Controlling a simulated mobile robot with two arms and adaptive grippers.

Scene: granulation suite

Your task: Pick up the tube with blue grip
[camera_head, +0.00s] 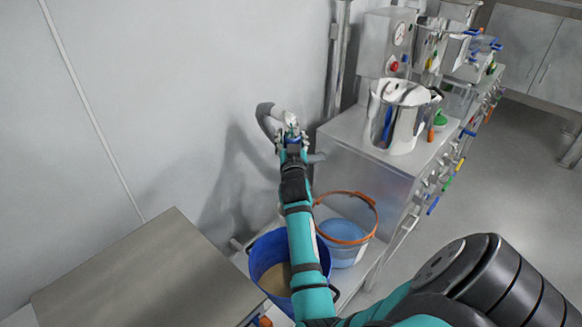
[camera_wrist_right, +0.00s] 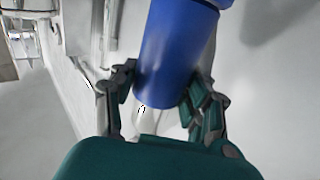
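The tube with blue grip (camera_wrist_right: 177,45) shows in the right wrist view as a smooth blue cylinder, slightly tilted, between the two fingers of my right gripper (camera_wrist_right: 162,88). Both fingers lie against its sides, so the gripper looks shut on it. In the head view my right gripper (camera_head: 291,136) is at the far end of my teal arm, near the wall. A bit of blue shows there, next to a grey curved tube end (camera_head: 268,117). The gripper hides most of the grip. My left gripper is not in view.
A steel cabinet (camera_head: 365,180) with a steel pot (camera_head: 398,110) is to the right. A flat metal top (camera_head: 140,275) lies at lower left.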

